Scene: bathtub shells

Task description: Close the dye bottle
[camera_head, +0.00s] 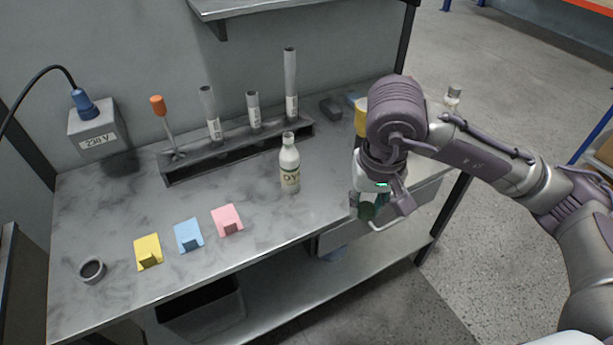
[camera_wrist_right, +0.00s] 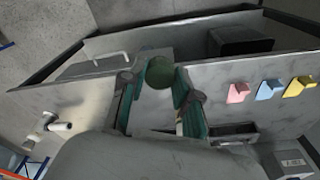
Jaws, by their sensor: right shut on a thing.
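The dye bottle (camera_head: 289,168) is white with a printed label and stands upright on the grey bench, in front of the rack. My right gripper (camera_head: 370,207) is to the right of the bottle and apart from it, near the bench's front edge. It is shut on a round dark green thing, which looks like a cap (camera_wrist_right: 159,71) and sits between the fingertips in the right wrist view. The bottle cannot be made out clearly in the right wrist view. My left gripper is not in view.
A rack (camera_head: 235,150) with several upright tubes and an orange-topped tool (camera_head: 158,105) stands behind the bottle. Pink (camera_head: 227,219), blue (camera_head: 188,235) and yellow (camera_head: 148,251) holders and a small grey cup (camera_head: 92,269) are to the left. My arm partly hides a yellow thing (camera_head: 361,122).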

